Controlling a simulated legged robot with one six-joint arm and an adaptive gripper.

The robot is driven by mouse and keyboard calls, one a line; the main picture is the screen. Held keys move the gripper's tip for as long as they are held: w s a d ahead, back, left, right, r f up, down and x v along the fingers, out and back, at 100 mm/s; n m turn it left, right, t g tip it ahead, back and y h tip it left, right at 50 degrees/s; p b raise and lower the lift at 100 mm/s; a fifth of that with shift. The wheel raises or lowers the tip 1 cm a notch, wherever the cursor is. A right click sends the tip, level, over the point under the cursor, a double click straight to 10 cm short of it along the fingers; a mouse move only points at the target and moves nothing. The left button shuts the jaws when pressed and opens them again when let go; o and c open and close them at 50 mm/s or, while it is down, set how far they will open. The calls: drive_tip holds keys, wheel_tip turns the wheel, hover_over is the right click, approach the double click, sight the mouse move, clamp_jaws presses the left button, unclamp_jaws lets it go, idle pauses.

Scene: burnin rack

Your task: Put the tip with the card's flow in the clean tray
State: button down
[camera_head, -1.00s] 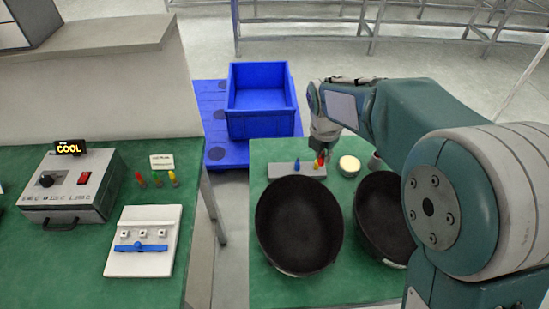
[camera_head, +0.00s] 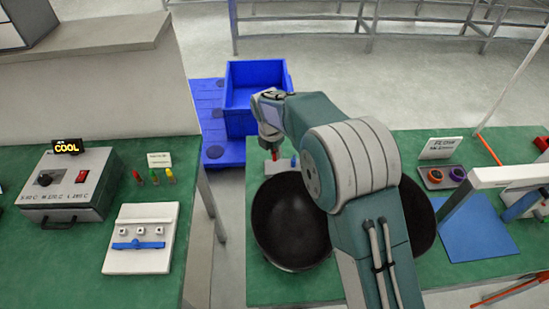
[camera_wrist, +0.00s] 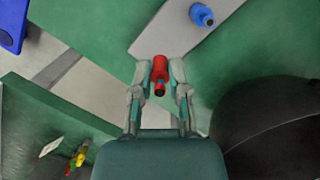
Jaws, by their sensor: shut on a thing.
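My gripper (camera_wrist: 160,82) is shut on a red tip (camera_wrist: 160,68), which shows between its fingers in the wrist view. In the head view the red tip (camera_head: 275,154) hangs below the gripper (camera_head: 269,143), near the left end of a pale grey tray (camera_head: 277,167). A blue tip (camera_wrist: 201,14) stands on this tray in the wrist view, apart from the fingers; it also shows in the head view (camera_head: 294,161). A white flow card (camera_head: 440,148) stands at the right; its smaller text is unreadable. I cannot tell which tray is the clean one.
Two dark pans (camera_head: 290,225) stand in front of the tray, one mostly behind my arm. A blue bin (camera_head: 257,78) is behind. The left table holds a box reading COOL (camera_head: 72,190), a white fixture (camera_head: 140,240) and several coloured tips (camera_head: 154,178). A gap separates the tables.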

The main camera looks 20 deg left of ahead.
sight(274, 159)
wheel_tip(274, 159, down, 3)
drive_tip(key=shift+a+r, duration=0.1)
drive_tip(key=shift+a+f, duration=0.2)
drive_tip(key=shift+f, duration=0.1)
drive_tip(key=c, duration=0.6)
unclamp_jaws()
drive_tip(key=shift+d, duration=0.2)
drive_tip(key=r, duration=0.4)
drive_tip(key=s+r, duration=0.1)
drive_tip(key=r, duration=0.7)
drive_tip(key=shift+s+a, duration=0.3)
drive_tip(key=shift+s, duration=0.1)
drive_tip(key=shift+d+r, duration=0.1)
drive_tip(key=shift+r, duration=0.05)
